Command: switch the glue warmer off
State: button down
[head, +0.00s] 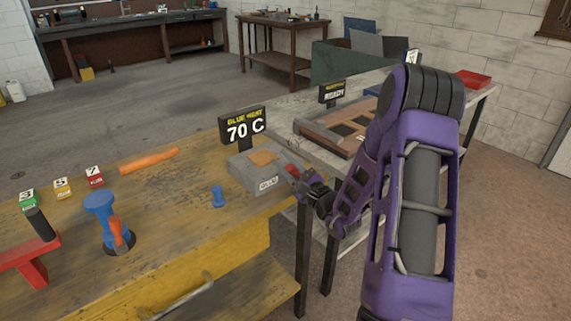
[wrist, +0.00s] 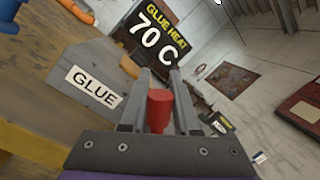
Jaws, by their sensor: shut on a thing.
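The glue warmer (head: 250,175) is a grey box at the right end of the yellow workbench, with an orange patch on top and a white label. In the wrist view its label reads GLUE (wrist: 94,87). A red knob (head: 292,170) is at its right side; it also shows in the wrist view (wrist: 158,108) between my fingers. My gripper (head: 299,178) is shut on this red knob. A black display (head: 243,126) behind the warmer reads GLUE HEAT 70 C. How the knob joins the box is partly hidden by my fingers.
A blue peg (head: 218,197) and an orange rod (head: 149,161) lie left of the warmer. A blue clamp-like stand (head: 103,220) and a red tool (head: 30,258) are farther left. A grey table (head: 296,148) with a wooden frame and a READY sign stands behind my arm.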

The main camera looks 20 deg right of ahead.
jog(key=shift+f, duration=0.1)
dwell(0.3)
jog(key=c, duration=0.6)
grip_release()
jog(key=shift+c, duration=0.2)
